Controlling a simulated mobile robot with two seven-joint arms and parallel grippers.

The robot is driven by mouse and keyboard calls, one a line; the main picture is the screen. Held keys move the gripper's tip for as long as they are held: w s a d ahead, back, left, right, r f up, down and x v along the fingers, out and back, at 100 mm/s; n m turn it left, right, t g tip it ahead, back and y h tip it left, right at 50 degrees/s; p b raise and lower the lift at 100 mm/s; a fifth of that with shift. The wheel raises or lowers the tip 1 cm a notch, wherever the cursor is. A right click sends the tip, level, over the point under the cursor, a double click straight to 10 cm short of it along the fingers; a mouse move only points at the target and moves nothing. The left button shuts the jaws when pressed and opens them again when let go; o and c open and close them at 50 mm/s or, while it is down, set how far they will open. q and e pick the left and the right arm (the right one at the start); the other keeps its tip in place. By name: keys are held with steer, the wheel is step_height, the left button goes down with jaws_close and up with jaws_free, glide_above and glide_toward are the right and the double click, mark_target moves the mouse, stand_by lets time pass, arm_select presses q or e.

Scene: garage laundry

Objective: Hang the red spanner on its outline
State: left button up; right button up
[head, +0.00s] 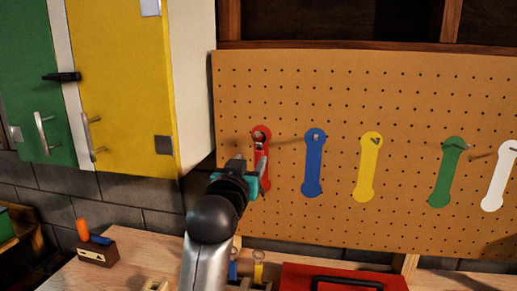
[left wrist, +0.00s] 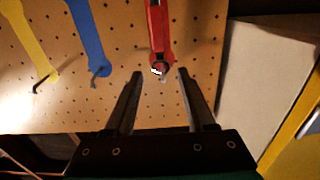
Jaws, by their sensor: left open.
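The red outline (head: 256,182) is at the left of the pegboard. The red spanner (left wrist: 157,28) appears to hang over it, its grey ring end (left wrist: 161,69) at the hook; from the front it lies against red and is hard to separate from the outline. My left gripper (head: 244,170) is in front of the board at this outline. In the left wrist view its two fingers (left wrist: 160,73) are apart, one on each side of the ring end, with a gap to each. My right gripper is not in view.
Blue (head: 313,165), yellow (head: 367,170), green (head: 448,170) and white (head: 497,178) outlines run to the right on the pegboard (head: 400,225). A yellow cabinet (head: 120,90) juts out at left. Below, the bench holds a red toolbox (head: 300,280) and blue and yellow ring-ended tools (head: 258,270).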

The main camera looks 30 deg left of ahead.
mark_target(259, 147)
arm_select(q)
steer(key=x, duration=1.1)
steer(key=shift+p, duration=0.4)
jaws_close()
stand_by(0.6)
steer(key=shift+o, duration=0.8)
jaws_free()
steer(key=shift+s, duration=0.1)
steer(key=b+v, duration=0.1)
steer(key=v, duration=1.4)
